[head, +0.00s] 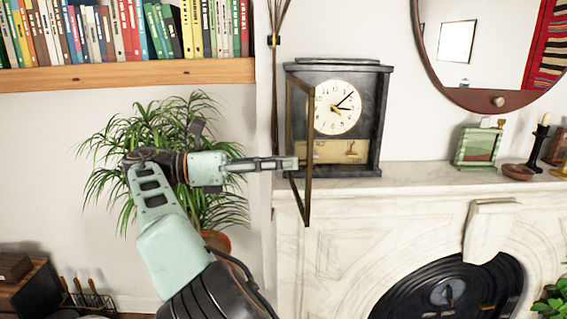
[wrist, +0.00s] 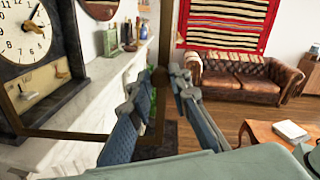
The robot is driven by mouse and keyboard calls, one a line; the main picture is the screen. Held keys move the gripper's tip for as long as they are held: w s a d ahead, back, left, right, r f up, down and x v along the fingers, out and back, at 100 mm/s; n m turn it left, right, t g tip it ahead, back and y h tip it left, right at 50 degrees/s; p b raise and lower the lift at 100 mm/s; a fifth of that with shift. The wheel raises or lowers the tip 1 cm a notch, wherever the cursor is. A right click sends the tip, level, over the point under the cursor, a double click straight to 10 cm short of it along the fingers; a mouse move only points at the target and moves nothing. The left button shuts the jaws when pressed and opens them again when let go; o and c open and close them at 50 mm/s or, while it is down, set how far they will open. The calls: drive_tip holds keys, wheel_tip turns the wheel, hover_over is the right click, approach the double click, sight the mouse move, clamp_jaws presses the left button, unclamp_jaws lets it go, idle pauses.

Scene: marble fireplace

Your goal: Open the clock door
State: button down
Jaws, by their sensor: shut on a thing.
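A dark mantel clock (head: 372,120) with a cream dial (head: 338,108) stands on the left end of the white mantel. Its clock door (head: 308,195), a thin brown frame, is swung out from the clock's left side, so the dial is uncovered. My gripper (head: 292,163) reaches in from the left and is shut on the door's frame. In the wrist view, the door's upright bar (wrist: 166,40) passes between the fingers of my gripper (wrist: 165,78). The clock (wrist: 68,60) is at the left there, with the door's lower bar running toward it.
A leafy plant (head: 165,130) is behind my arm, below a bookshelf (head: 130,75). A round mirror (head: 490,103) hangs above.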

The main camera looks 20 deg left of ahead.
drive_tip(key=shift+r, duration=0.1)
drive_tip(key=c, duration=1.8)
unclamp_jaws()
drive_tip(key=shift+w+d, duration=0.1)
drive_tip(key=shift+d, duration=0.05)
